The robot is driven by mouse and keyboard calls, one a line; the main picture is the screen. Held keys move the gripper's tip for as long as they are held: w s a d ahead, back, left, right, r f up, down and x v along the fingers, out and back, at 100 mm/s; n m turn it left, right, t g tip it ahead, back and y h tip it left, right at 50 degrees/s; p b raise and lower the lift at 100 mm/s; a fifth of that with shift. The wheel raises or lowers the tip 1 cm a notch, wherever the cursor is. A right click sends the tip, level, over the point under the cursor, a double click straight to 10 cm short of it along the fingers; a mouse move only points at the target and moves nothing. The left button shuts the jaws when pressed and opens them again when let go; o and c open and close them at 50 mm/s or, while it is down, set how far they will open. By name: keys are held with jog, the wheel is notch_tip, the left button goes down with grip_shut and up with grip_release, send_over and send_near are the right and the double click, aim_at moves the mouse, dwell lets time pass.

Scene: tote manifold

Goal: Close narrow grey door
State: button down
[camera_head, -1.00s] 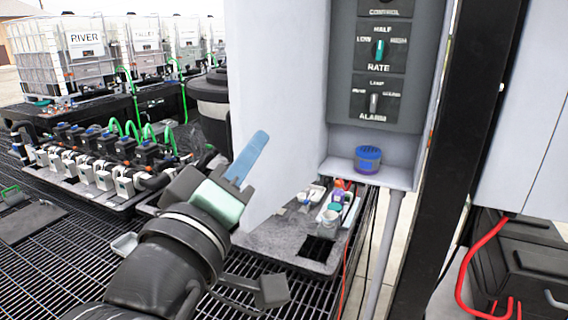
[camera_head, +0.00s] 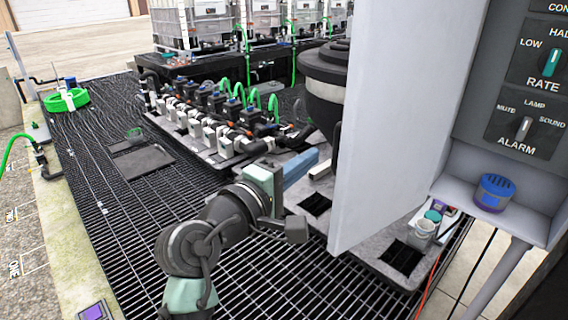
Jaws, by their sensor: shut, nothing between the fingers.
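The narrow grey door (camera_head: 405,120) stands open, swung out to the left of the grey control cabinet (camera_head: 480,110). Its pale face and lower left corner show. My gripper (camera_head: 308,162) is left of the door, its blue fingers together and empty, pointing right toward the door's free edge. A small gap appears to lie between the fingertips and the door, though depth is hard to judge. Inside the cabinet are the RATE knob (camera_head: 551,62), the ALARM knob (camera_head: 523,128) and a blue and purple round item (camera_head: 493,192) on the bottom ledge.
A tray (camera_head: 372,262) with small containers (camera_head: 424,232) lies below the door. A row of valves (camera_head: 205,125) and a black drum (camera_head: 322,90) stand behind my gripper. Black floor grating (camera_head: 110,200) is open to the left. White tanks (camera_head: 205,20) stand at the back.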

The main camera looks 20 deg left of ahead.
jog(key=s+d+p, duration=0.1)
jog(key=s+d, duration=0.1)
jog(key=d, duration=0.1)
jog(key=shift+s+d+p, duration=0.1)
jog(key=shift+s+p, duration=0.1)
jog(key=shift+p, duration=0.1)
dwell(0.3)
